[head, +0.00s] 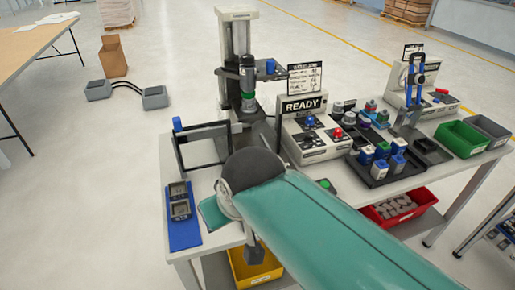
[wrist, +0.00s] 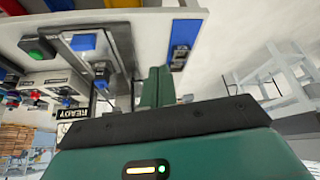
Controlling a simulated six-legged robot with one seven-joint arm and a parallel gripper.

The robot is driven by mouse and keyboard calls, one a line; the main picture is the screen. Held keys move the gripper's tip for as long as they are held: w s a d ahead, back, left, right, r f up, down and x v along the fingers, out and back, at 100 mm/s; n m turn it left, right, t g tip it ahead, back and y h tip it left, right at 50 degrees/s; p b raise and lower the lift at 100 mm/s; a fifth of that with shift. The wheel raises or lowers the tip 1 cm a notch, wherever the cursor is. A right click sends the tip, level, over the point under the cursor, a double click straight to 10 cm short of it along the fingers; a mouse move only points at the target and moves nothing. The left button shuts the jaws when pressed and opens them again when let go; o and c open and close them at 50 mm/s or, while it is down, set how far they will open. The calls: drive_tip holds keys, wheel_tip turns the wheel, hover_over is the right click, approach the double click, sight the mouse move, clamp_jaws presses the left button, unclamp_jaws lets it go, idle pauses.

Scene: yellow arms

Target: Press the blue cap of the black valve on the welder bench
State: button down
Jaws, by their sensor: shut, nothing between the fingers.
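My gripper (wrist: 155,86) shows its green fingers closed together with nothing between them, in the wrist view. In the head view my teal arm reaches over the front of the bench (head: 205,232) and hides part of its top. The wrist view looks at the bench upside down. There, a blue-topped block (wrist: 82,42) sits on a dark and pale fixture, apart from my fingers. Several valves with blue caps (head: 382,150) stand in a black tray in the head view. I cannot tell which blue cap belongs to the black valve.
A station with a READY sign (head: 303,105) and a tall press (head: 240,60) stand at the back. A black frame (head: 180,150) and a blue mat (head: 185,230) with two devices are at the left. A green bin (head: 462,138) is at the right.

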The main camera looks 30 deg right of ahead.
drive_tip(key=shift+w+a, duration=0.1)
drive_tip(key=shift+w, duration=0.3)
drive_tip(key=shift+w, duration=0.1)
drive_tip(key=w+d+r+m+g, duration=0.1)
drive_tip(key=w+d+r, duration=0.1)
drive_tip(key=w+d, duration=0.6)
drive_tip(key=w+d+r+m+g, duration=0.1)
drive_tip(key=w+d+r+m, duration=0.1)
drive_tip(key=w+d, duration=0.6)
drive_tip(key=d, duration=0.7)
drive_tip(key=shift+g+h, duration=0.3)
drive_tip(key=shift+h, duration=0.1)
